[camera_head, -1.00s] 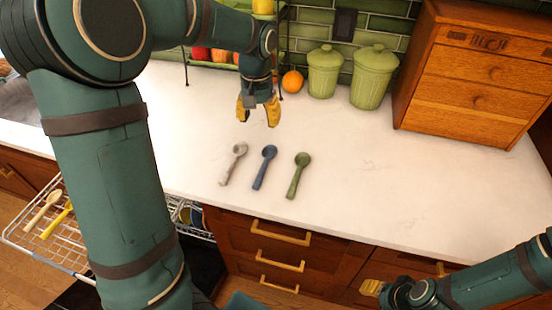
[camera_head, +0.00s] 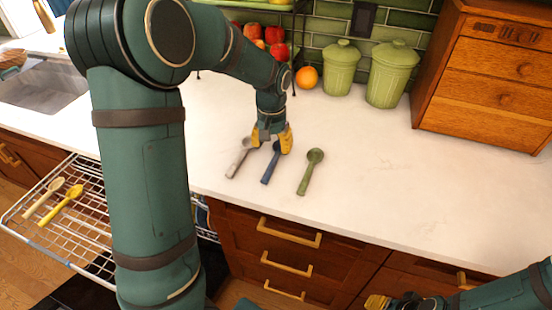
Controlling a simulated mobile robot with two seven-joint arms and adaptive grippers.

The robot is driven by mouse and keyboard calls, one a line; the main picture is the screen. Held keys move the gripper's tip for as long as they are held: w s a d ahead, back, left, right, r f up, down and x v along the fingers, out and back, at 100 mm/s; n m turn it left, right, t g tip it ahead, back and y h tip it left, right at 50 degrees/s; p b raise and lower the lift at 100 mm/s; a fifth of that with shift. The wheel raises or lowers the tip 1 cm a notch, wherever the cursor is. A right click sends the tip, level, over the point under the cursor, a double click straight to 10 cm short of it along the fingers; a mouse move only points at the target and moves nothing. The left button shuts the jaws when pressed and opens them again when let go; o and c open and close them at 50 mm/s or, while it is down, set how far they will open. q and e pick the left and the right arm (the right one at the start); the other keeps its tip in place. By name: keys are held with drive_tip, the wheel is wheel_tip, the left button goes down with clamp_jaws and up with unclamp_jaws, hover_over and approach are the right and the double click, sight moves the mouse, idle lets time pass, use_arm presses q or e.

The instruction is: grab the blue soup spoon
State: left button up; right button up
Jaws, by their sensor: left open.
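The blue soup spoon (camera_head: 268,173) lies on the white counter between a grey spoon (camera_head: 237,163) and a green spoon (camera_head: 310,172). Its handle points toward the counter's front edge. My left gripper (camera_head: 271,144) is open, with its yellow fingers over the blue spoon's bowl end. The fingers partly cover the bowl, and I cannot tell whether they touch it. My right gripper (camera_head: 376,302) shows only in part at the bottom right, away from the spoons; its jaws are unclear.
A pulled-out dishwasher rack (camera_head: 75,243) at lower left holds a yellow spoon (camera_head: 62,204) and a pale wooden spoon (camera_head: 44,198). Green canisters (camera_head: 388,76), an orange (camera_head: 306,77) and a wooden drawer cabinet (camera_head: 490,80) stand at the back. The counter right of the spoons is clear.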

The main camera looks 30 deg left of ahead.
sight(274, 158)
use_arm(q)
drive_tip(key=f, duration=0.1)
drive_tip(key=f+b, duration=0.1)
drive_tip(key=f, duration=0.3)
drive_tip(key=shift+w+d+f+b, duration=0.1)
drive_tip(key=shift+d+f+b, duration=0.05)
drive_tip(key=shift+d+b, duration=0.2)
clamp_jaws()
